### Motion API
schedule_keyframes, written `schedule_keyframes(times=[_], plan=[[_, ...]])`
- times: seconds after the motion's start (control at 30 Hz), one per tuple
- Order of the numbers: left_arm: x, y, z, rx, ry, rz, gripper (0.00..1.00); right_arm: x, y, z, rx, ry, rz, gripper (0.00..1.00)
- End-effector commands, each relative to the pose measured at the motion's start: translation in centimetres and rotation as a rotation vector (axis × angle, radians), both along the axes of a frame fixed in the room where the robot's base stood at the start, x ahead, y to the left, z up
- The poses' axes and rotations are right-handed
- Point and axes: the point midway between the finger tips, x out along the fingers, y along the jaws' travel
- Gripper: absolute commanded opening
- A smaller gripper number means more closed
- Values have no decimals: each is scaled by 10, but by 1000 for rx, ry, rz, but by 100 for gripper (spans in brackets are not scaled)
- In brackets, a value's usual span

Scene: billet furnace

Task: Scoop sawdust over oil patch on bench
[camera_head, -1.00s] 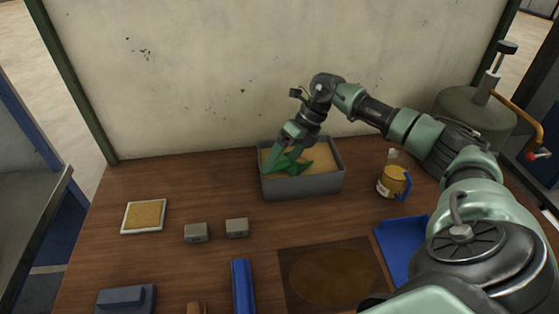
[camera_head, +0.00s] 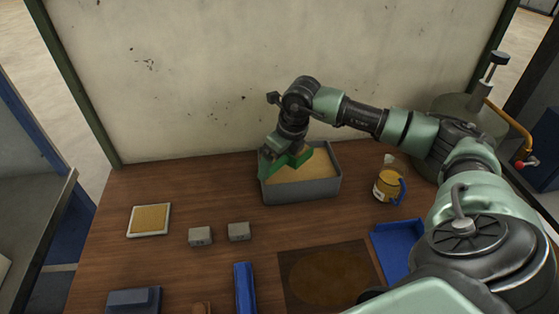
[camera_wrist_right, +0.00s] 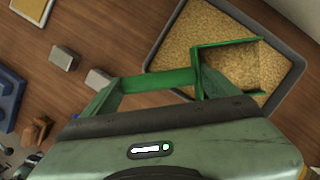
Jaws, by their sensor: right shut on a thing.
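My right gripper (camera_head: 270,160) is shut on the green scoop (camera_head: 298,158), over the left part of the grey bin (camera_head: 302,191). The bin holds tan sawdust (camera_head: 318,168). In the right wrist view the scoop's handle (camera_wrist_right: 158,81) runs between the fingers, and its pan (camera_wrist_right: 197,70) lies over the sawdust. Tan grains show within the pan's outline, but I cannot tell whether they lie in it or below it. The brown oil patch (camera_head: 328,278) lies on a darker square of the wooden bench, at the front. My left gripper is out of view.
A yellow mug with a blue handle (camera_head: 386,186) and a blue tray (camera_head: 393,246) are on the right. Two grey blocks (camera_head: 200,237) and (camera_head: 239,231), a white-rimmed tan tile (camera_head: 149,220) and a blue bar (camera_head: 244,288) are left of the patch. A wall stands behind.

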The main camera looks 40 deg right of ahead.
Motion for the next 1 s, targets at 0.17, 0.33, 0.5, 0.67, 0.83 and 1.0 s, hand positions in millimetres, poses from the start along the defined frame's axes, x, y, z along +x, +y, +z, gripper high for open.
schedule_keyframes(times=[0.17, 0.33, 0.5, 0.67, 0.83, 1.0], plan=[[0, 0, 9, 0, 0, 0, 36, 1, -1, 16, -11, -4, -2, 44], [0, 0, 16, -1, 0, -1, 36, 0, 0, 28, -22, -6, -2, 44], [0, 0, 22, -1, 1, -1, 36, 0, 0, 39, -31, -8, -2, 44], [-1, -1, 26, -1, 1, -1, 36, 0, 0, 47, -38, -9, -2, 44], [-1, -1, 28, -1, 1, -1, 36, 0, 1, 51, -43, -10, -2, 44], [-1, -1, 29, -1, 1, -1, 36, 0, 1, 51, -44, -10, -2, 44]])
